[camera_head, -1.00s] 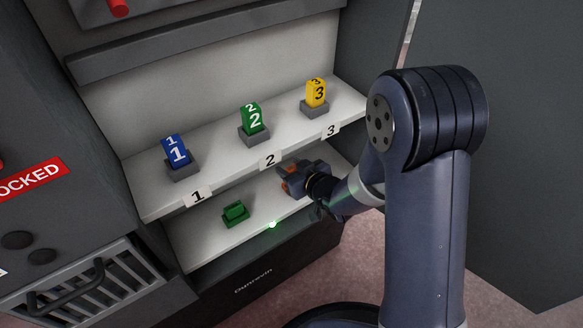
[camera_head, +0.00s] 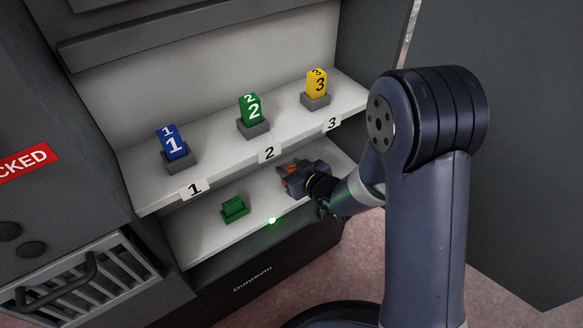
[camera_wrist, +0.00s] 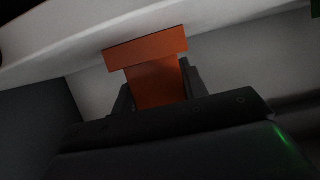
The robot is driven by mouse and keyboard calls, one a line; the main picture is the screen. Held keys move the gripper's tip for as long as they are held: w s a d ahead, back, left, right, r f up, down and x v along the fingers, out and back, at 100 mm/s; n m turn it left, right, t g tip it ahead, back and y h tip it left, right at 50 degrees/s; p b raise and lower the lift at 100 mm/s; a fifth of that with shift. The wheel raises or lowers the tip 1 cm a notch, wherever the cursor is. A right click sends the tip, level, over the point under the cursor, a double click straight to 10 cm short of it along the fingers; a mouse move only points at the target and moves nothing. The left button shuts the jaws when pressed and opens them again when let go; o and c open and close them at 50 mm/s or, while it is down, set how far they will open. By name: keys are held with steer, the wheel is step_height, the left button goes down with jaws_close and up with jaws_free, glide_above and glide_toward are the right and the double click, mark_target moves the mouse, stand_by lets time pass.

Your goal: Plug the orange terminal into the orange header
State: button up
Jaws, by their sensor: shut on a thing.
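My gripper (camera_head: 289,181) reaches into the lower shelf bay from the right, low over the shelf. Orange shows at its fingertips. In the wrist view, my gripper (camera_wrist: 155,92) is shut on an orange block, the orange terminal (camera_wrist: 156,84), with a dark finger on each side. A wider orange bar (camera_wrist: 145,46) lies across the block's far end. I cannot tell whether this bar is part of the terminal or the orange header, nor whether there is a gap between them. In the head view the fingers hide most of the orange.
A green connector piece (camera_head: 234,209) sits on the lower shelf (camera_head: 208,245), left of my gripper. The upper shelf (camera_head: 215,143) overhangs it and bears blue 1 (camera_head: 174,147), green 2 (camera_head: 251,110) and yellow 3 (camera_head: 317,84) blocks in grey bases. An open door stands right.

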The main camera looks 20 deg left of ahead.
steer(key=shift+f+b, duration=0.35)
steer(key=shift+f, duration=0.05)
steer(key=o, duration=1.1)
steer(key=shift+c, duration=0.2)
steer(key=p+v, duration=0.3)
steer(key=v, duration=0.7)
steer(key=shift+s+d, duration=0.3)
steer(key=shift+r, duration=0.1)
steer(key=b+x, duration=0.1)
steer(key=x, duration=0.4)
steer(key=b+x, duration=0.1)
steer(key=x, duration=0.5)
steer(key=shift+r+b, duration=0.25)
steer(key=shift+b, duration=0.1)
steer(key=shift+r+p, duration=0.4)
steer(key=shift+p, duration=0.05)
